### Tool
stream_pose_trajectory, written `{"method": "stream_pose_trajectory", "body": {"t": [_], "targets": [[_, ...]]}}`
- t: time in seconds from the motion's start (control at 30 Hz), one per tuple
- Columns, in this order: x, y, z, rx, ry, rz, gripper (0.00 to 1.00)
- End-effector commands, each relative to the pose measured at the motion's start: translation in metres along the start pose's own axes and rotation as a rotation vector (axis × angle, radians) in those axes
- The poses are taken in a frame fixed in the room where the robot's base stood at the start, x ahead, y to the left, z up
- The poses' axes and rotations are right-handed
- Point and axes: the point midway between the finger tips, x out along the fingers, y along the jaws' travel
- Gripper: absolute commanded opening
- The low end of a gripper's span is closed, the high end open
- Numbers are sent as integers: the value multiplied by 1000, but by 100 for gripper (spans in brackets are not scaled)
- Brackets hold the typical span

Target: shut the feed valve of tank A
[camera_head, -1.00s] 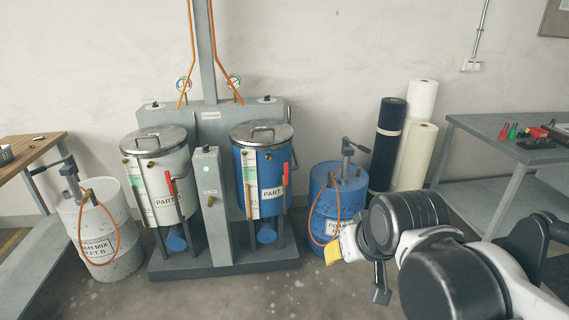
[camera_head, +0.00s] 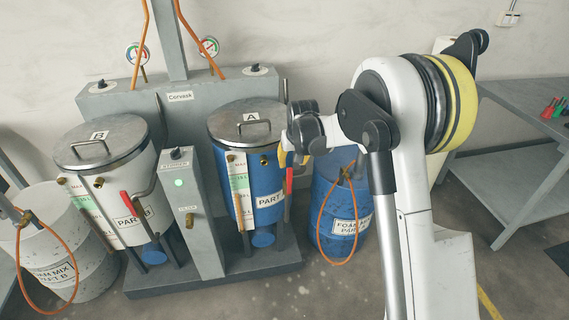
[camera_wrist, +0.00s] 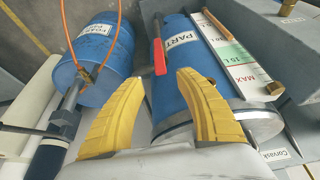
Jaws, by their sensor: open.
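Tank A (camera_head: 252,170) is the blue tank with a metal lid marked A. It also shows in the wrist view (camera_wrist: 185,75), turned upside down. The red valve lever (camera_head: 289,181) hangs at its right side, roughly upright. In the wrist view the red lever (camera_wrist: 159,56) lies just beyond my fingertips, in line with the gap between them. My gripper (camera_wrist: 161,78) is open with nothing between its yellow fingers. In the head view my gripper (camera_head: 287,157) is beside the tank's right side, partly hidden by my wrist.
Tank B (camera_head: 112,190), white with its own red lever (camera_head: 130,205), stands left of the grey control post (camera_head: 190,215). A blue drum (camera_head: 335,205) with an orange hose stands right of tank A. A grey workbench (camera_head: 525,110) is at the right.

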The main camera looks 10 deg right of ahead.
Motion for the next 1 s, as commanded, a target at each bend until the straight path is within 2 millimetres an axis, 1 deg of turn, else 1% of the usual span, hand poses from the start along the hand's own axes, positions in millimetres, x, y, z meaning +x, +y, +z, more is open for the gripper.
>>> {"method": "stream_pose_trajectory", "body": {"t": [0.17,0.3,0.5,0.6,0.7,0.97,1.0], "targets": [[26,0,1,0,0,0,41],[56,0,1,0,0,0,41],[90,0,1,0,0,0,41],[101,0,0,0,0,0,41],[106,0,0,0,0,0,41],[106,0,0,0,0,0,41],[106,0,0,0,0,0,40]]}}
